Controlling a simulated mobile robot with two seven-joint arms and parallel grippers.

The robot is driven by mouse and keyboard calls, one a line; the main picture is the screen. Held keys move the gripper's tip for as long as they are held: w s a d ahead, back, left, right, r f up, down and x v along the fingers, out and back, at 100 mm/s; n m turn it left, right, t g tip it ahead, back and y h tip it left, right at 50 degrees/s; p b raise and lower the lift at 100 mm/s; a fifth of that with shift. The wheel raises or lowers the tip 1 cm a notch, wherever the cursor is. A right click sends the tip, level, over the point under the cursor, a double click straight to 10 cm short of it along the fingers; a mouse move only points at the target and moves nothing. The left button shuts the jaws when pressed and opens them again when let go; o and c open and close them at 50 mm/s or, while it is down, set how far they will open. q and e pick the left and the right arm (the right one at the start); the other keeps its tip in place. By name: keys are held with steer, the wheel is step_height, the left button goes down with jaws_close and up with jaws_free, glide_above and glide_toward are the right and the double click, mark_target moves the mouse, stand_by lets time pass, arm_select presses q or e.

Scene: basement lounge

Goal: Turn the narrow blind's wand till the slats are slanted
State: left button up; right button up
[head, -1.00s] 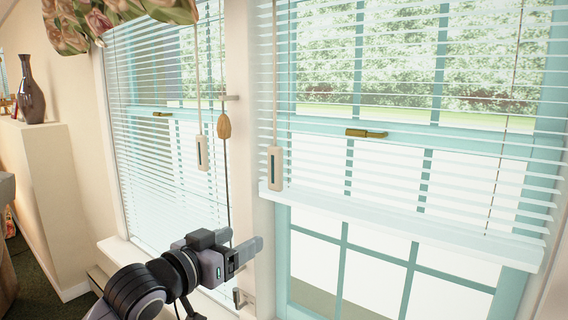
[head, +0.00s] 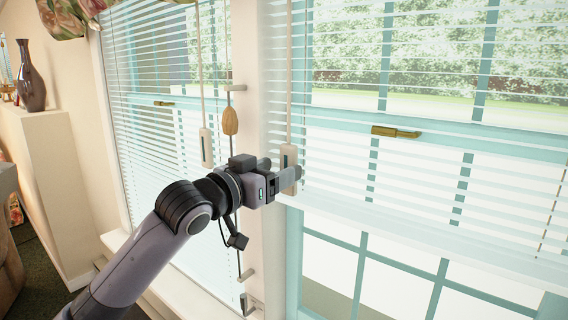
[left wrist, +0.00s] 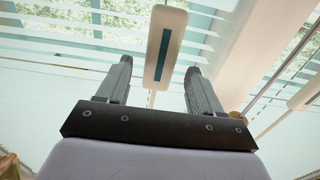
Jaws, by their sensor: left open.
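My left gripper (head: 282,175) is open at the wand handle of the right-hand blind. That handle (head: 287,160) is pale with a dark stripe and hangs on a thin rod. In the left wrist view the handle (left wrist: 165,48) shows between the two spread fingers, with a gap on each side. The right-hand blind (head: 420,165) has slats with clear gaps, and its bottom rail hangs partway down the window. The left-hand blind (head: 150,140) looks narrower in the picture and has its own wand handle (head: 206,147). My right gripper is out of view.
A cord with a wooden tassel (head: 229,121) hangs between the blinds, left of my gripper. Brass window latches (head: 396,132) sit behind the slats. A dark vase (head: 30,80) stands on a ledge at the far left.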

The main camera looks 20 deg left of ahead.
arm_select(q)
steer(key=shift+x, duration=1.35)
steer(key=c, duration=1.1)
steer(key=shift+o, duration=0.2)
steer(key=shift+d+n+y, duration=0.15)
steer(key=shift+n+y, duration=0.25)
steer(key=shift+y, duration=0.2)
steer(key=shift+d+f+n+t+y, duration=0.15)
steer(key=shift+n+y, duration=1.25)
steer(key=shift+y, duration=0.8)
steer(key=shift+d+r+n+t+y, duration=0.1)
steer(key=shift+d+n+t+y, duration=0.1)
steer(key=shift+n+y, duration=1.6)
steer(key=shift+y, duration=0.8)
